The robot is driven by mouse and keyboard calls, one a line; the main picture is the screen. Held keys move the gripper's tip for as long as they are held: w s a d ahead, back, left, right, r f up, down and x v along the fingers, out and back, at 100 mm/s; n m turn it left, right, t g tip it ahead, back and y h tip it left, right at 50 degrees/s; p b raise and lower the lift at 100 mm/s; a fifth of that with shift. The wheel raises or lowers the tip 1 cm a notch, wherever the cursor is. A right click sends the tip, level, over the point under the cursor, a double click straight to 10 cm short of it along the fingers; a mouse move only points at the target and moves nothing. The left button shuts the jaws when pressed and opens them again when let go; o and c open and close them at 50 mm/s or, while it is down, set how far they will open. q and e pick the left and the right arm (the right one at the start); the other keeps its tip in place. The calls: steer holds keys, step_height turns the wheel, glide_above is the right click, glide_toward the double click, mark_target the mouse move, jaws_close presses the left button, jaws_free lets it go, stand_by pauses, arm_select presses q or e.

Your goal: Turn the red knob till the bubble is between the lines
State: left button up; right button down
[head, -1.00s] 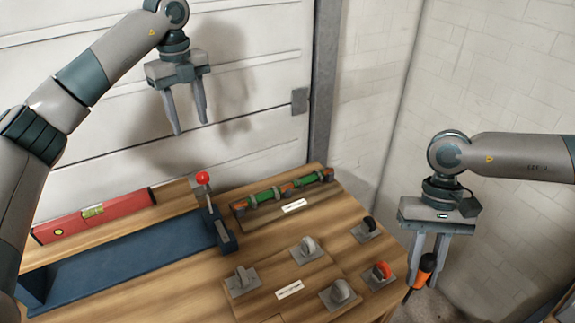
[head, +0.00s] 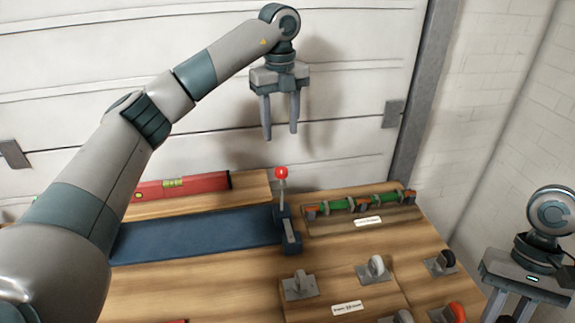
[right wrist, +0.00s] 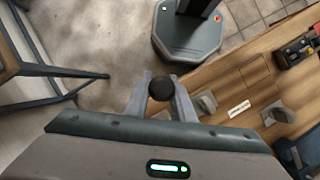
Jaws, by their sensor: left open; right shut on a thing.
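A red round knob (head: 281,172) tops a short lever at the right end of a blue plate (head: 200,236) on the bench. A red spirit level (head: 205,184) lies behind the plate, its yellow-green vial (head: 173,183) facing up. The bubble and lines are too small to make out. My left gripper (head: 281,134) is open and empty, pointing down, above the knob in the picture and apart from it. My right gripper (right wrist: 160,92) is shut on a dark round-ended handle (right wrist: 161,88); its fingertips are cut off in the head view.
A rack with green rods (head: 350,204) lies right of the lever. Several hooks on grey plates (head: 300,285) stand in front, some with an orange or black part. A garage door and a wall close the back. My left arm covers the bench's left part.

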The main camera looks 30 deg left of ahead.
mark_target(281, 170)
arm_select(q)
steer(key=shift+f, duration=0.15)
arm_select(e)
steer(key=shift+r, duration=0.15)
arm_select(q)
step_height(281, 170, down, 12)
steer(key=p, duration=0.4)
arm_select(e)
step_height(281, 170, up, 4)
steer(key=shift+f, duration=0.2)
arm_select(q)
steer(key=c, duration=1.1)
